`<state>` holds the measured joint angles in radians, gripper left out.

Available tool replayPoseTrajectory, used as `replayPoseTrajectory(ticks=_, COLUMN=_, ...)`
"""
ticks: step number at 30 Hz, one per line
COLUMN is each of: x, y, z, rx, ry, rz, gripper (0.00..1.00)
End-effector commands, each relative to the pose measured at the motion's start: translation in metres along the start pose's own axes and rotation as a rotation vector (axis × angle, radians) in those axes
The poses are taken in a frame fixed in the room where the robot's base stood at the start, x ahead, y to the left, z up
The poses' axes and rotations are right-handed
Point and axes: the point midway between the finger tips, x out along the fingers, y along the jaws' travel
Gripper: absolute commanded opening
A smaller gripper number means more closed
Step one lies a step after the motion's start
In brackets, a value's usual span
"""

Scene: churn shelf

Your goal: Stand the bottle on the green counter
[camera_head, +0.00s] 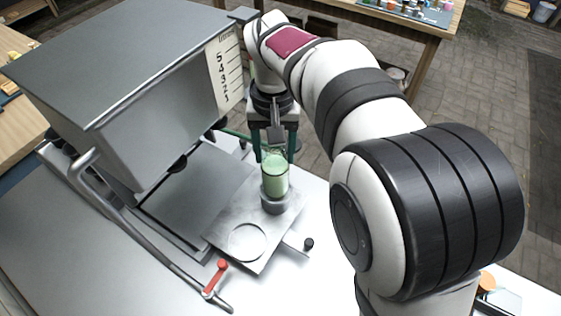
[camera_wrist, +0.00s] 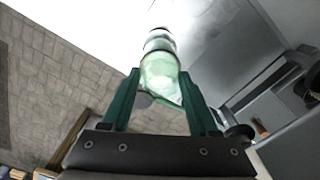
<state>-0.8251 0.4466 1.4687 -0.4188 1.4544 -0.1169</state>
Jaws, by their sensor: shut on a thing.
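The bottle (camera_head: 275,180) is clear glass with pale green contents and is upright in the head view. My gripper (camera_head: 275,154) comes down from above, with its dark green fingers shut on the bottle's upper part. In the wrist view, the bottle (camera_wrist: 160,72) is between the two fingers of my gripper (camera_wrist: 160,80). Directly below the bottle is a grey round seat (camera_head: 273,205) on a metal plate (camera_head: 262,258); I cannot tell whether they touch. I cannot make out a green counter in either view.
A large grey metal box (camera_head: 125,75) with a numbered scale (camera_head: 225,80) stands close to the left. The plate has an empty ring (camera_head: 246,242). A red-handled lever (camera_head: 217,276) and a black knob (camera_head: 308,243) are nearby. A wooden table (camera_head: 420,22) with small items stands behind.

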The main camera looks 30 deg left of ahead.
Motion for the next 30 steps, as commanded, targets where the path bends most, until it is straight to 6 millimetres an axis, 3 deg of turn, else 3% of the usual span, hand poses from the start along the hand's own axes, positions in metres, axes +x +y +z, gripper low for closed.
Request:
replayPoseTrajectory(ticks=12, x=-0.009, y=0.000, z=0.000, rx=0.000, ry=0.001, rz=0.000, gripper=0.00)
replayPoseTrajectory(ticks=16, x=-0.012, y=0.013, z=-0.001, rx=0.020, ry=0.002, rz=0.000, gripper=0.00)
replayPoseTrajectory(ticks=20, x=-0.019, y=0.054, z=-0.002, rx=0.082, ry=0.004, rz=0.000, gripper=0.00)
replayPoseTrajectory(ticks=23, x=-0.027, y=0.099, z=0.004, rx=0.151, ry=0.004, rz=0.000, gripper=0.00)
replayPoseTrajectory(ticks=30, x=-0.041, y=0.186, z=0.030, rx=0.290, ry=0.003, rz=0.000, gripper=0.00)
